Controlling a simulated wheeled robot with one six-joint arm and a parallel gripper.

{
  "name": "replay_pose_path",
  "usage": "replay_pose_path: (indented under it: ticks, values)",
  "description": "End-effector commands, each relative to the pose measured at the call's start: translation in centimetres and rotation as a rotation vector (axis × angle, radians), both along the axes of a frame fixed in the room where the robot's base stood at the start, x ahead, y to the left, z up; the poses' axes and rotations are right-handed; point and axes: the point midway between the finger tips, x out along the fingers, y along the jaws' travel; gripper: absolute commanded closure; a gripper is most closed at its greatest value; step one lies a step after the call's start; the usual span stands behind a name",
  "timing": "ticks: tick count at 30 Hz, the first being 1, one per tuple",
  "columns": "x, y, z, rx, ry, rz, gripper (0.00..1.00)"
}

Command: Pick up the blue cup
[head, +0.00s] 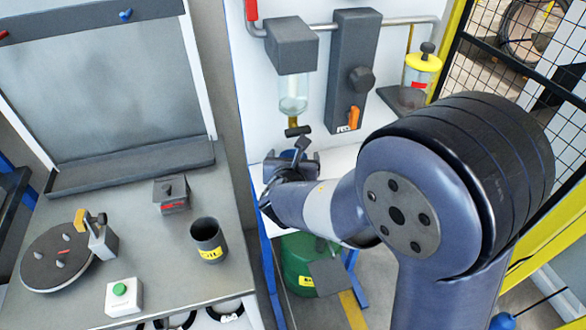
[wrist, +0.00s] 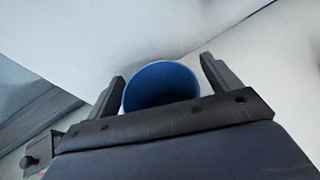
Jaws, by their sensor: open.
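The blue cup (wrist: 160,88) shows in the wrist view with its round open mouth facing the camera. It sits between the two dark fingers of my gripper (wrist: 163,72), which are open on either side of it. Its lower part is hidden behind the gripper body. In the head view my gripper (head: 291,160) is over the white shelf under the dispenser. Only a small blue patch, likely the cup, shows there among the fingers. I cannot tell whether either finger touches the cup.
A dispenser with a clear tube (head: 292,95) hangs just above my gripper. A dark control box (head: 355,70) and a yellow-lidded jar (head: 420,68) are to its right. On the left bench stand a dark cup with a yellow label (head: 208,241), a turntable (head: 55,257) and a green button (head: 121,290).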

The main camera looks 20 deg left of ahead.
Motion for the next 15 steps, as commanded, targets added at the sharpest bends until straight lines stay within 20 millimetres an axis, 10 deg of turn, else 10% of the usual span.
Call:
replay_pose_path:
  ticks: [15]
  values:
    - [-0.04,-0.01,0.00,-0.001,0.000,0.000,0.47]
